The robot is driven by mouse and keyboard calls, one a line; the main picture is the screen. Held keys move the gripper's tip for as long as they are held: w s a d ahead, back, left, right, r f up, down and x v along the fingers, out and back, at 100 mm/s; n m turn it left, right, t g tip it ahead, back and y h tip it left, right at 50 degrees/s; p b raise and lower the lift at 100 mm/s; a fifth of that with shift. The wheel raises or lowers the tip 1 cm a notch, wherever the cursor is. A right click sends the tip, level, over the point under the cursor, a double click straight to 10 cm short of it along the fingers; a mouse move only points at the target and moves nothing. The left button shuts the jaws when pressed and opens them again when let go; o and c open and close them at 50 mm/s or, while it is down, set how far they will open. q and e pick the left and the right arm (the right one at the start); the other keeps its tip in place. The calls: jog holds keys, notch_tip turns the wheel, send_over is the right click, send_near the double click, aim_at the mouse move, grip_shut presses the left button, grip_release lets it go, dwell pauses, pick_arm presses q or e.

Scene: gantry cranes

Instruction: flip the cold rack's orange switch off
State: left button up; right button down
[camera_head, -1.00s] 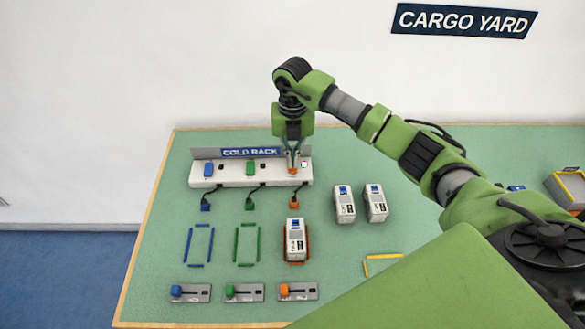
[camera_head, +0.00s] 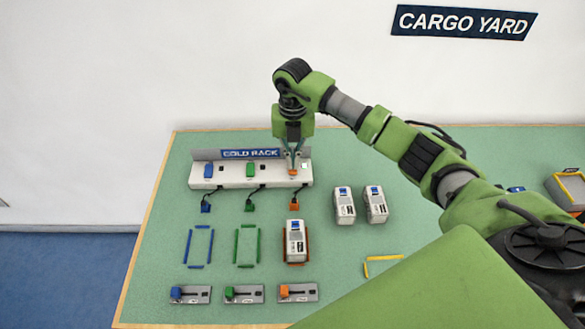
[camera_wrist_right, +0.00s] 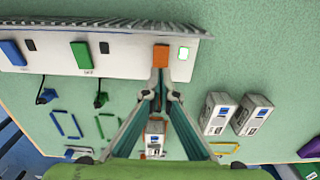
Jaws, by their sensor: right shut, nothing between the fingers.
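The cold rack (camera_head: 232,180) is a white strip at the back of the green table, with a blue, a green and an orange switch. The orange switch (camera_wrist_right: 161,56) is at its right end; in the head view (camera_head: 293,172) my fingers partly cover it. A bright indicator with a green edge (camera_wrist_right: 184,53) sits just right of it. My right gripper (camera_head: 294,164) is shut and empty, pointing down at the orange switch. In the wrist view its fingertips (camera_wrist_right: 161,88) appear just in front of the switch; I cannot tell whether they touch. My left gripper is not in view.
The blue switch (camera_wrist_right: 12,53) and green switch (camera_wrist_right: 81,55) have dark indicators. A white container (camera_head: 296,242) stands in the orange outline, and two more (camera_head: 344,204) stand to the right. Several sliders line the front. Cables run from the rack.

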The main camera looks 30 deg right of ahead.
aim_at(293, 171)
jog(key=shift+f+b, duration=0.8)
jog(key=shift+f, duration=0.45)
dwell(0.6)
jog(key=shift+s+r, duration=0.1)
jog(key=shift+r+p, duration=2.6)
jog(key=shift+r, duration=0.85)
jog(key=shift+f, duration=0.1)
